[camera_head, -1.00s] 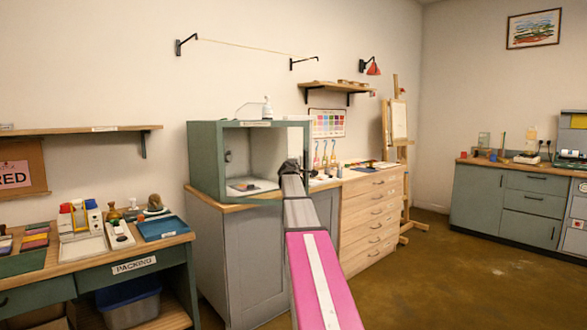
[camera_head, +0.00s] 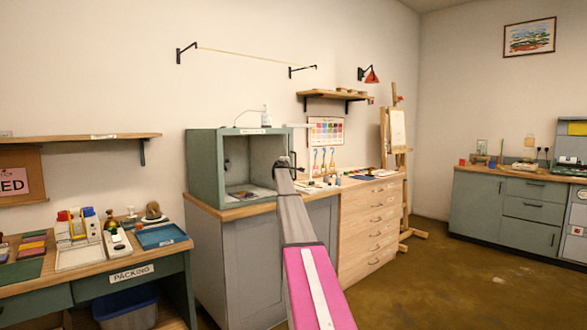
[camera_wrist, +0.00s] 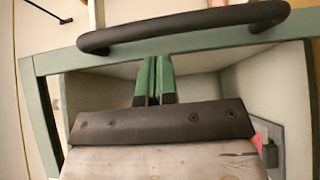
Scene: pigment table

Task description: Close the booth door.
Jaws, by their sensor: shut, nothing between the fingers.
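The booth (camera_head: 206,170) is a grey-green box on the grey cabinet, its interior visible from the front. In the wrist view, a green frame bar (camera_wrist: 220,42) with a black bar handle (camera_wrist: 185,27) crosses the top; it looks like part of the booth door. My gripper (camera_wrist: 153,60) is shut and empty, its green fingertips close to the bar's lower edge. I cannot tell whether they touch it. In the head view my gripper (camera_head: 285,163) is at the booth's front right, and my arm hides part of that area. The door's exact angle is unclear.
A wooden drawer unit (camera_head: 368,240) stands right of the cabinet (camera_head: 240,265). The packing table (camera_head: 100,285) with a blue tray (camera_head: 160,236) is at left. An easel (camera_head: 398,180) stands farther back. Open floor (camera_head: 450,275) lies to the right.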

